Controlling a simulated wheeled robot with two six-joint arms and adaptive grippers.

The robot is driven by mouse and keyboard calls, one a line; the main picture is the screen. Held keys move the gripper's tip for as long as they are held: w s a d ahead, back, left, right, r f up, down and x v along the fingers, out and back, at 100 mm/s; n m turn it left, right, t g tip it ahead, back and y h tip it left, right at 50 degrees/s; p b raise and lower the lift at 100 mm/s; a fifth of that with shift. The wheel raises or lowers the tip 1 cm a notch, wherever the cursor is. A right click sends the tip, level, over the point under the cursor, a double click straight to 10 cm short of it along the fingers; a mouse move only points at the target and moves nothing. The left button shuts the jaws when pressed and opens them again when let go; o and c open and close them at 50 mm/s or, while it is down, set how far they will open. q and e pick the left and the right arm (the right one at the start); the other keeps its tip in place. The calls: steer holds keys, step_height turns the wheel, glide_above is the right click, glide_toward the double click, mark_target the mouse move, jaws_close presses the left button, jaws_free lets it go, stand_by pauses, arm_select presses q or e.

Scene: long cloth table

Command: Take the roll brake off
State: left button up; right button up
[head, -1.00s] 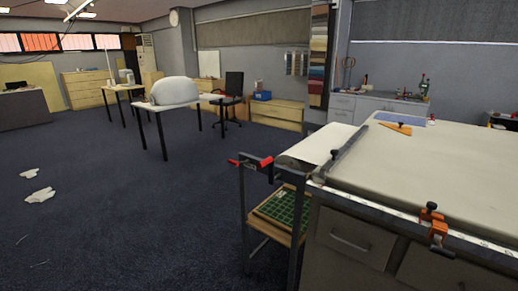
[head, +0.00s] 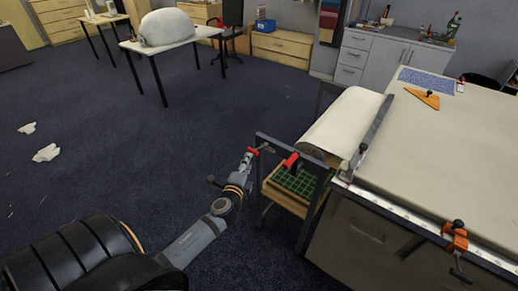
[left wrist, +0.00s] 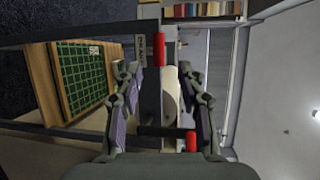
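A white roll (head: 343,122) lies on a dark metal frame at the table's left end. Two red-handled parts sit on this frame: one red grip (head: 291,161) near the roll, and another red piece (head: 253,151) at the frame's outer corner. I cannot tell which is the brake. The left wrist view shows an upper red grip (left wrist: 159,49) and a lower one (left wrist: 191,141). My left gripper (head: 249,158) is beside the outer corner. Its fingers (left wrist: 160,72) are apart, with the dark bar and pale roll seen between them. No contact is clear. My right gripper is not in view.
A wooden shelf with a green gridded mat (head: 297,181) sits under the frame. The cloth table (head: 455,160) carries a metal straightedge (head: 372,137), an orange clamp (head: 455,236) and an orange set square (head: 424,98). The dark floor left of the frame is open.

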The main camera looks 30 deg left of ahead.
mark_target(252, 152)
arm_select(q)
steer(key=x, duration=0.8)
steer(key=shift+w+a+f+p, duration=0.15)
steer(key=shift+w+a+p, duration=0.05)
steer(key=shift+a+p, duration=0.1)
steer(key=shift+d, duration=0.1)
jaws_close()
